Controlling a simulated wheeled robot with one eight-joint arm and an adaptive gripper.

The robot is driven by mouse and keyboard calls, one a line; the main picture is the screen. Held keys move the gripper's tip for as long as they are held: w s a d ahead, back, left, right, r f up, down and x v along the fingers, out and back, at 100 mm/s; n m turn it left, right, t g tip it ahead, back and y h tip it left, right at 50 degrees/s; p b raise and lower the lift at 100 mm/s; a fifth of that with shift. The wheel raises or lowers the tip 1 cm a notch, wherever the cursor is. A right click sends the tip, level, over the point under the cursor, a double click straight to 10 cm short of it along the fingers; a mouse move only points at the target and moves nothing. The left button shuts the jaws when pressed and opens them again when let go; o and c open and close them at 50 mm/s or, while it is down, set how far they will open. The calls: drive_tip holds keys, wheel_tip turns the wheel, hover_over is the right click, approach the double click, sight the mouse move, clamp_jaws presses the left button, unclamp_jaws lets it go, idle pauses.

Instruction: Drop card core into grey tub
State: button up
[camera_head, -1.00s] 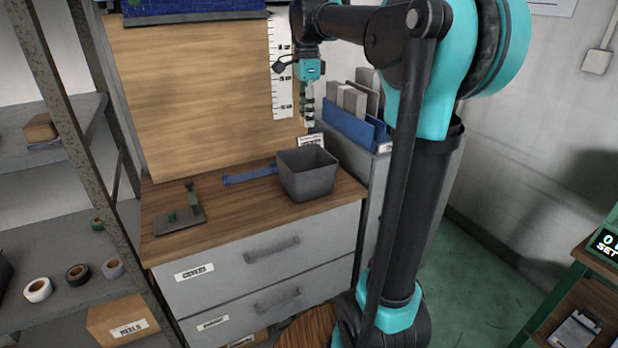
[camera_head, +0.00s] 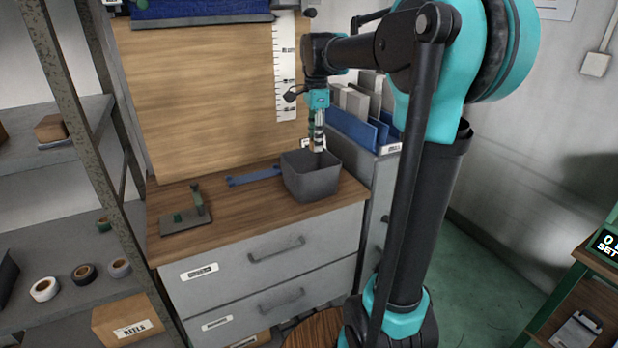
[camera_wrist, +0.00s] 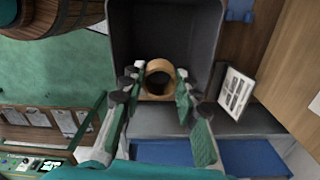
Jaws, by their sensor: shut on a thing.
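The grey tub (camera_head: 311,182) stands on the right end of the wooden counter, open side up. My gripper (camera_head: 317,147) points down just above the tub's far rim. In the wrist view my gripper (camera_wrist: 156,82) is shut on the card core (camera_wrist: 158,94), a tan ring with a dark hole, seen end-on between the fingertips. The tub's dark interior (camera_wrist: 165,40) lies beyond the core in that view, and the core overlaps the tub's edge there. In the head view the core is small and mostly hidden by the fingers.
A green stand (camera_head: 190,213) and a blue strip (camera_head: 254,177) lie on the wooden counter (camera_head: 235,210) left of the tub. A blue file rack (camera_head: 355,130) stands close behind it to the right. A small label card (camera_wrist: 236,93) is beside the tub.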

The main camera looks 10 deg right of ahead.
drive_tip(key=o, duration=0.8)
drive_tip(key=shift+o, duration=0.2)
drive_tip(key=shift+r, duration=0.1)
wheel_tip(320, 180, up, 12)
wheel_tip(320, 180, up, 9)
idle(1.2)
drive_tip(key=shift+s, duration=0.1)
